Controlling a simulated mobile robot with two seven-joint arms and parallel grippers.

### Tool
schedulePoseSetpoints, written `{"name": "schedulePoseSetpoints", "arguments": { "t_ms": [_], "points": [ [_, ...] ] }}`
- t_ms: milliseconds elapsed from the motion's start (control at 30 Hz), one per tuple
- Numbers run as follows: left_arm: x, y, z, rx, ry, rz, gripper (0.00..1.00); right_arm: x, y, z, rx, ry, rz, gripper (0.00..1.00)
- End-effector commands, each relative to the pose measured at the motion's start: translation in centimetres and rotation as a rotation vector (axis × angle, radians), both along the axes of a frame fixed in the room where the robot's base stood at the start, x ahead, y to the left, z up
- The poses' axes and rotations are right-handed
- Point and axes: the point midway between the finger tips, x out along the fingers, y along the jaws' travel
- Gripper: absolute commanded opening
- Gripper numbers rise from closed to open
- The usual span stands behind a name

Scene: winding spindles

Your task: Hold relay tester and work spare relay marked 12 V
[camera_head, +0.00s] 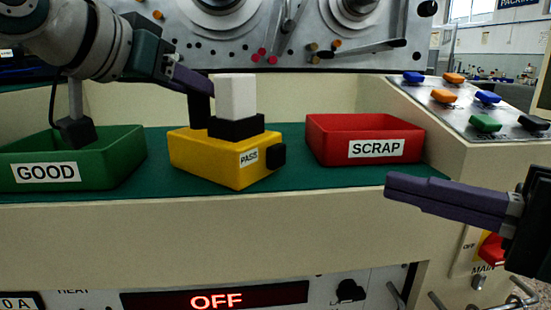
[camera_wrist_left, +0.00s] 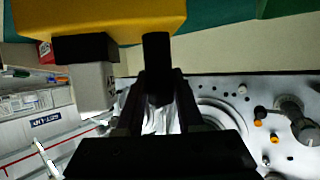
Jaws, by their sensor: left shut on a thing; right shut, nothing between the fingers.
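The yellow relay tester (camera_head: 205,160), labelled PASS, sits at the middle of the green bench top; I cannot tell whether it is slightly raised. A white block-shaped relay (camera_head: 235,96) stands upright in the black socket (camera_head: 236,127) on it. No 12 V mark is readable. My left gripper (camera_head: 200,108) is at the tester's back left, shut on what looks like its black post (camera_wrist_left: 157,52). The left wrist view shows the relay (camera_wrist_left: 93,88) beside the fingers, apart from them. My right gripper (camera_head: 390,187) is shut and empty, in front of the bench below the scrap tray.
A green GOOD tray (camera_head: 115,160) stands left of the tester and a red SCRAP tray (camera_head: 350,125) right of it. A dark block on a grey post (camera_head: 76,132) shows at the GOOD tray. A sloped panel (camera_head: 460,100) with coloured pieces is at right.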

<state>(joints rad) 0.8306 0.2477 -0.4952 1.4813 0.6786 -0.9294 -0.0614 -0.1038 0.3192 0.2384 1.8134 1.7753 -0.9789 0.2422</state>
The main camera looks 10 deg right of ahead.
Motion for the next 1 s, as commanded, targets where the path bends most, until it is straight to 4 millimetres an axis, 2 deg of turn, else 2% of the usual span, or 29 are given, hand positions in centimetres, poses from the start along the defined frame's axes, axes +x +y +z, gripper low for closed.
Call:
{"name": "schedulePoseSetpoints", "arguments": {
  "t_ms": [667,700,1000],
  "points": [
    [0.05,0.25,-0.28,0.006,0.005,0.006,0.00,0.00,0.00,-0.02,0.000,0.000,0.000,0.00],
    [0.05,0.25,-0.28,0.006,0.005,0.006,0.39,0.00,0.00,-0.02,0.000,0.000,0.000,0.00],
    [0.03,0.12,-0.10,0.003,0.002,0.003,0.71,0.00,0.00,-0.01,0.000,0.000,0.000,0.00]
  ]
}}
